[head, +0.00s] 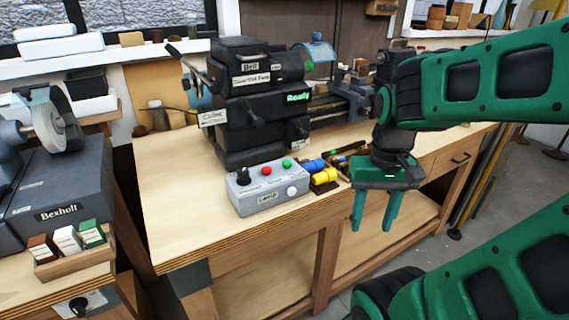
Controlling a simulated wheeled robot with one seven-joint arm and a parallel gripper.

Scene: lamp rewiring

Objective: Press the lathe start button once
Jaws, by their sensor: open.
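The lathe (255,97) is a black machine on the wooden bench, with a green "Ready" label on its front. A grey control box (262,199) sits in front of it near the bench's front edge. A red button (266,171), a green button (286,163), a dark knob (243,177) and a white knob (292,191) show on the box. Small labels on the box are too small to read surely, so I cannot tell which button is start. My gripper (376,212) points down, open and empty, to the right of the box and in front of the bench edge.
Blue and yellow spools (324,177) stand right of the box, beside a small dark tray. The wooden bench (175,190) is bare left of the box. A grinder (50,170) and a small block rack (73,257) stand on another bench at left.

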